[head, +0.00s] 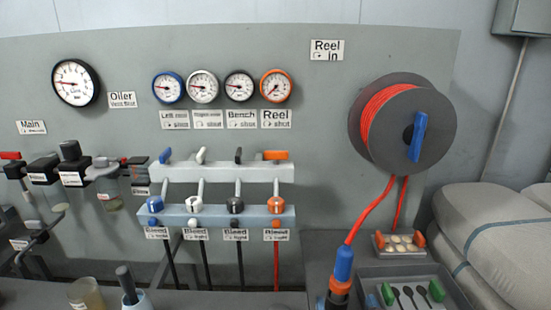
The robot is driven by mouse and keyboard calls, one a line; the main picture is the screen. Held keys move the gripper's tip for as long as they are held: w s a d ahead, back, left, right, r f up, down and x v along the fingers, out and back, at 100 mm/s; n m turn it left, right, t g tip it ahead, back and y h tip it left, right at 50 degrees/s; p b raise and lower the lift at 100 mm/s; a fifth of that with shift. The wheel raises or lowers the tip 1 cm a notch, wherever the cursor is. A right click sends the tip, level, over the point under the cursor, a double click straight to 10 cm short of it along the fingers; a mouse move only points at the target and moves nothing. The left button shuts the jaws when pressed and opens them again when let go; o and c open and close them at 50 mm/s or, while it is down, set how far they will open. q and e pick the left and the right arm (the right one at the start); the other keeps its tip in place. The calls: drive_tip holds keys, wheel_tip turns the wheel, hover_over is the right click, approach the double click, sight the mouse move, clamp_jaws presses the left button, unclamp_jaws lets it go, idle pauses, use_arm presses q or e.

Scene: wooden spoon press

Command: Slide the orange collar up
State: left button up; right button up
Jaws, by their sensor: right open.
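An orange collar (340,286) rings the coupling at the lower end of the orange hose, directly below a blue sleeve (343,263). The coupling stands nearly upright, tilted slightly right at the top, and its lower end is cut off by the picture edge. My right gripper (345,303) shows only as small fingertip parts at the bottom edge, on both sides of the coupling below the collar. It is open; whether it touches the coupling cannot be told. My left gripper is not in view.
An orange hose (366,221) hangs from a dark reel (403,123) with a blue handle. A tray with spoons (455,296) is close right of the coupling, a smaller tray (399,253) behind. A valve manifold (222,172) is left, sacks (490,225) right. Panel space between is clear.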

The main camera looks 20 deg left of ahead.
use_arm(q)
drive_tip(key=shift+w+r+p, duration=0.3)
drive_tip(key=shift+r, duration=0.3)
use_arm(e)
drive_tip(key=v, duration=0.3)
drive_tip(key=shift+s+d, duration=0.1)
drive_tip(key=shift+s, duration=0.15)
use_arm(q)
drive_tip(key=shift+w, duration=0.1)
